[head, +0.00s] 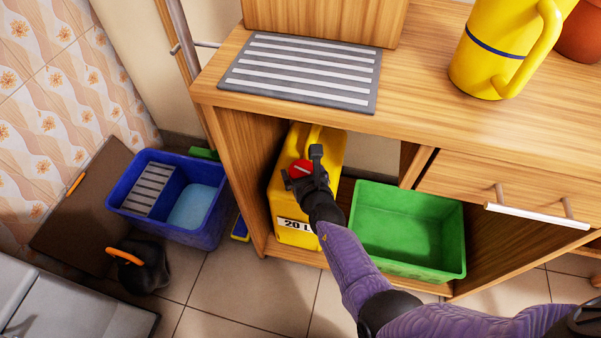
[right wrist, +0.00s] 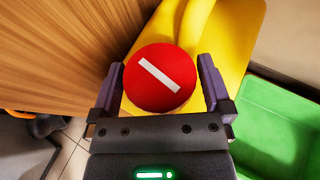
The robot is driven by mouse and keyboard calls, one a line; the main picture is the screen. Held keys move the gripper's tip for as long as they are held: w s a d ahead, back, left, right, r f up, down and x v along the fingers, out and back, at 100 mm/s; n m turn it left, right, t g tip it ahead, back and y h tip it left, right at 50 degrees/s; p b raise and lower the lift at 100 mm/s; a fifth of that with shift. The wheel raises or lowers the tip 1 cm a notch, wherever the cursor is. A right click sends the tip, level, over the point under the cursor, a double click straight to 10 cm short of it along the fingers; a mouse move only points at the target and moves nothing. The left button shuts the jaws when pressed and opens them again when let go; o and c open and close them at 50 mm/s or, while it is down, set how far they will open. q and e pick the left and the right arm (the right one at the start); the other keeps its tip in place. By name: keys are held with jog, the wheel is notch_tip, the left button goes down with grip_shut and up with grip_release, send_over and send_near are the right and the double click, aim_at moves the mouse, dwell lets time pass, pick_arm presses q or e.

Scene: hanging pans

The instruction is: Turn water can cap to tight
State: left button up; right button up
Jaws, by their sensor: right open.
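The yellow water can (head: 287,203) stands upright on the low shelf inside the wooden cabinet, with "20 L" on its front. Its red round cap (head: 300,169) with a white bar is on top. In the right wrist view the cap (right wrist: 160,78) lies between the two fingers of my right gripper (right wrist: 163,85), and the white bar runs diagonally. My right gripper (head: 305,171) is open around the cap, with a finger on each side; small gaps seem to show, but contact is hard to tell. It hides part of the can's top. My left gripper is not in view.
A green bin (head: 440,215) stands right of the can. The cabinet's left side panel (head: 232,160) is close on the left. A striped mat (head: 300,70) and a yellow watering can (head: 490,55) are on the countertop above. A blue tub (head: 205,235) is on the floor left.

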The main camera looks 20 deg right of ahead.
jog(key=shift+w, duration=0.15)
jog(key=shift+c, duration=0.9)
jog(key=c, duration=0.8)
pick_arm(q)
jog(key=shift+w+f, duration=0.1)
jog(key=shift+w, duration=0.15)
